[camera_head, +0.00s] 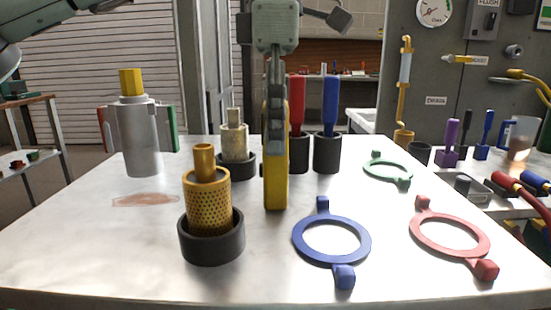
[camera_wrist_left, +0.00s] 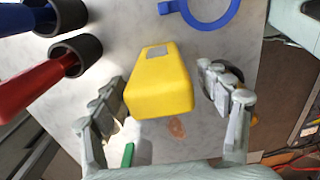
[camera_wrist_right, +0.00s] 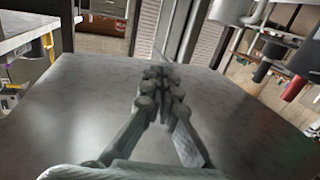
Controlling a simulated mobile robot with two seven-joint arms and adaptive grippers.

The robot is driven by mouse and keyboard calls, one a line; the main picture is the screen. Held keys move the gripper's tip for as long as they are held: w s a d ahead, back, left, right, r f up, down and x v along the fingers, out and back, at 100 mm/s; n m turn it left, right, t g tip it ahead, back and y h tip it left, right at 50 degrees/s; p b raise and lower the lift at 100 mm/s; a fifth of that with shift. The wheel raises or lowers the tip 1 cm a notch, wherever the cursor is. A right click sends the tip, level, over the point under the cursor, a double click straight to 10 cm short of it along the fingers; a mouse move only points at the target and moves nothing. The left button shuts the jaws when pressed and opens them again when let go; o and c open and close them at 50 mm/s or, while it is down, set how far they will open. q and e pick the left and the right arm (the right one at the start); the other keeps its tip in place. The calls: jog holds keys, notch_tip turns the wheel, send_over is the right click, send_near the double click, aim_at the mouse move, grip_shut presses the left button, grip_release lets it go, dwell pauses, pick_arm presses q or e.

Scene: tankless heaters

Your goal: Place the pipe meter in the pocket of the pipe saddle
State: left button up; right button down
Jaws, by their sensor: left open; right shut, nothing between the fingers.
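A yellow block with a grey patch, which I take for the pipe meter (camera_head: 282,180), stands upright near the middle of the table. My left gripper (camera_head: 272,105) reaches down over it from above and hides part of it. In the left wrist view the yellow block (camera_wrist_left: 160,92) lies between the spread fingers of my left gripper (camera_wrist_left: 164,86), with gaps at the sides. A grey cylinder (camera_head: 141,140) with red and green side pieces and a yellow top stands at left; I cannot tell whether it is the pipe saddle. My right gripper (camera_wrist_right: 165,75) is shut and empty.
A yellow perforated cylinder (camera_head: 207,200) in a black cup stands left of the block. A pale one (camera_head: 234,142) is behind. Red (camera_head: 298,105) and blue (camera_head: 331,105) handled tools stand in black cups. Blue (camera_head: 300,250), red (camera_head: 420,240) and green (camera_head: 375,173) rings lie at right.

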pick_arm(q)
jog(key=shift+f, duration=1.05)
jog(key=c, duration=1.6)
pick_arm(e)
jog(key=shift+s+a+r+t+y, duration=0.15)
jog(key=shift+a+r+t, duration=0.1)
jog(key=shift+r, duration=0.35)
jog(key=shift+w+a+r+t+y, duration=0.15)
jog(key=shift+a+r+t, duration=0.1)
jog(key=shift+r, duration=0.35)
